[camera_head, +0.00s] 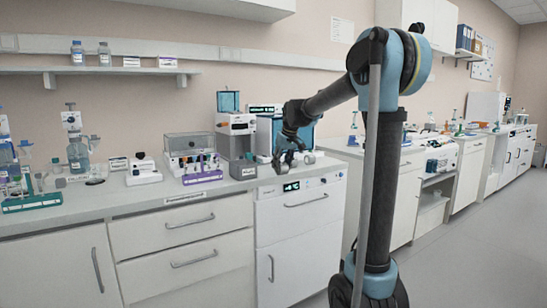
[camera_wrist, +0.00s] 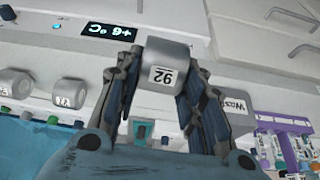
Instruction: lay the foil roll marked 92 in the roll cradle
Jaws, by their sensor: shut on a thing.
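The foil roll marked 92 (camera_wrist: 166,56) is a grey cylinder with a white label in the wrist view. My gripper (camera_wrist: 164,72) has a dark finger on each side of it and is shut on it. In the head view my gripper (camera_head: 288,158) is over the counter's front part, above the under-counter unit; the held roll is too small there to make out surely. Two more grey rolls, one (camera_wrist: 70,92) beside the other (camera_wrist: 15,84), lie at the left in the wrist view; their labels are hard to read. I cannot make out the roll cradle for certain.
A grey bin labelled Waste (camera_head: 243,170) and a purple tube rack (camera_head: 202,177) stand left of my gripper. A white device (camera_head: 236,124) and a blue-walled box (camera_head: 305,133) stand behind. The under-counter unit has a lit display (camera_head: 291,187).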

